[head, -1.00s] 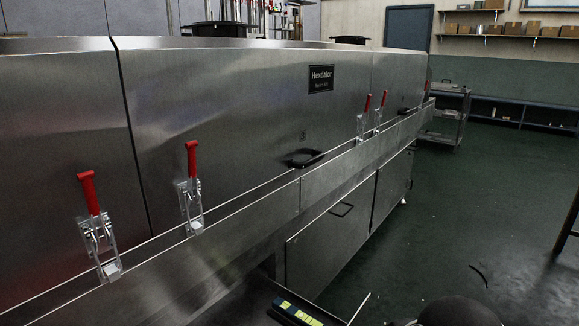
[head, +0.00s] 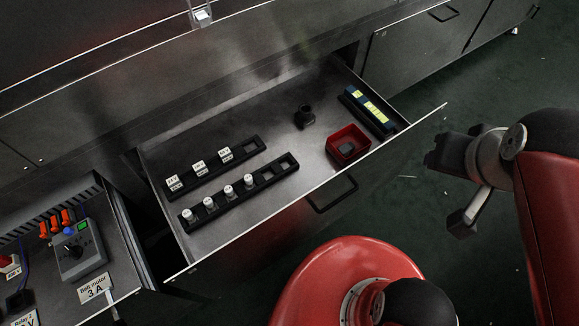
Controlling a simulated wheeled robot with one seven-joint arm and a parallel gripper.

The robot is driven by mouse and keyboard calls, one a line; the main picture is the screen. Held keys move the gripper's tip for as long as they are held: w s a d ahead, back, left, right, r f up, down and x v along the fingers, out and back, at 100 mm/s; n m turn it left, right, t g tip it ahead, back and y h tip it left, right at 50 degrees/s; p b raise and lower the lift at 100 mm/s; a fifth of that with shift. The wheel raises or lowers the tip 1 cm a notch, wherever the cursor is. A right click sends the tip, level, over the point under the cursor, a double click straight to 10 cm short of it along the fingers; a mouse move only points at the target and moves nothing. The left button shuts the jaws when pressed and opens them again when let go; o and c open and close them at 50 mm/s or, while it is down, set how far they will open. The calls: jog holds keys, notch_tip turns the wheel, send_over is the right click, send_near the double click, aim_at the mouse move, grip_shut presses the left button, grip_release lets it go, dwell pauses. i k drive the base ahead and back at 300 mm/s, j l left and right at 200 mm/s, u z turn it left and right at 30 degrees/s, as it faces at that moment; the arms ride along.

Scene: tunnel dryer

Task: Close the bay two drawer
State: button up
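A steel drawer (head: 216,254) stands pulled out from the dryer's front in the middle of the head view. No bay number is readable on it. Its dark bar handle (head: 322,203) is on the front panel. Inside lie two black slotted racks with small labelled parts, a red square bin (head: 348,144), a small black part (head: 304,116) and a dark strip with yellow labels (head: 369,110). My gripper (head: 452,192) is to the right of the drawer front, apart from the handle. Its fingers are spread, with nothing seen between them.
A second open compartment (head: 121,238) at lower left holds a grey control box (head: 82,248) and labels reading "Belt motor 3 A" and "Relay 2". Closed cabinet doors (head: 418,50) are at upper right. Dark green floor (head: 500,85) is clear at right.

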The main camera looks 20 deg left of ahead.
aim_at(303, 185)
jog(key=u, duration=1.05)
jog(key=k+j+z, duration=0.5)
jog(key=k+j, duration=0.05)
jog(key=k, duration=0.1)
